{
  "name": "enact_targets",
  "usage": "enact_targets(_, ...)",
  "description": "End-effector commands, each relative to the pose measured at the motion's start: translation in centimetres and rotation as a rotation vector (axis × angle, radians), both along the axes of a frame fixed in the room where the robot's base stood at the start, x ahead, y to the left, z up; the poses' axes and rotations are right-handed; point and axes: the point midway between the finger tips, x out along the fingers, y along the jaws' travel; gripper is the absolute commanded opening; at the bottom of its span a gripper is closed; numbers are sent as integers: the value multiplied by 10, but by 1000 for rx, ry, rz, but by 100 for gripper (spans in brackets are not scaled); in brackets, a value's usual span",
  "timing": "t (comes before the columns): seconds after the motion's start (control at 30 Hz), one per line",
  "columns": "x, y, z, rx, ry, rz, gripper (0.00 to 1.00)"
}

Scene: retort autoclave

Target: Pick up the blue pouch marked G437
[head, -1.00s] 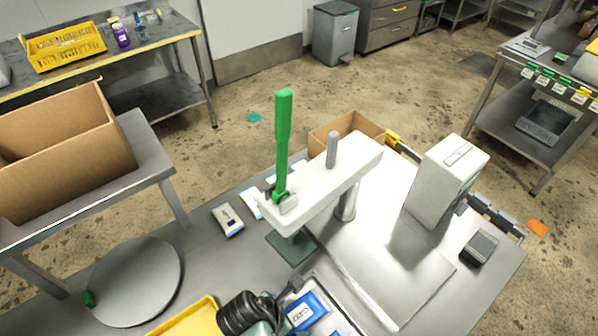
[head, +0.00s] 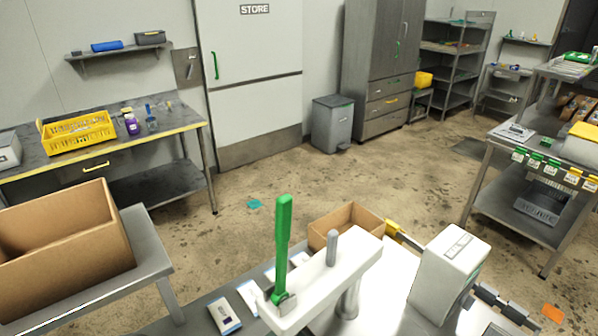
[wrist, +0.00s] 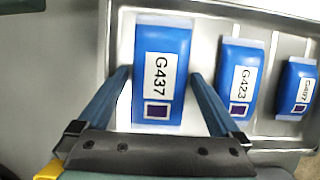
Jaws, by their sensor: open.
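The blue pouch marked G437 (wrist: 162,75) lies in a grey metal tray (wrist: 125,20) in the wrist view, label facing up. My gripper (wrist: 160,82) is open, with one finger on each side of this pouch. A small gap shows beside the right finger; the left finger is close to the pouch's left edge. I cannot tell how far above the tray the fingertips are. A blue pouch marked G423 (wrist: 240,75) lies to its right, and a smaller-looking blue pouch (wrist: 297,88) with a partly readable label lies farther right. The head view now shows none of these pouches in the tray.
In the head view, a white press-like device with a green lever (head: 282,245) stands on the near bench. A white box-shaped unit (head: 447,275) and an open cardboard box (head: 352,222) are beside it. A large cardboard box (head: 65,240) stands at left.

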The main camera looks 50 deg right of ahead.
Motion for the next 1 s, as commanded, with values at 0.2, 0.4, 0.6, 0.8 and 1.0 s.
enact_targets(0.2, 0, 0, -2, 0, -1, -1, 100)
enact_targets(0.4, 0, 0, -2, 0, -1, 0, 100)
enact_targets(0.6, 0, 0, -2, 0, -1, 0, 68)
enact_targets(0.8, 0, 0, -2, 0, -1, 0, 32)
enact_targets(1.0, 0, 0, -2, 0, -1, 0, 23)
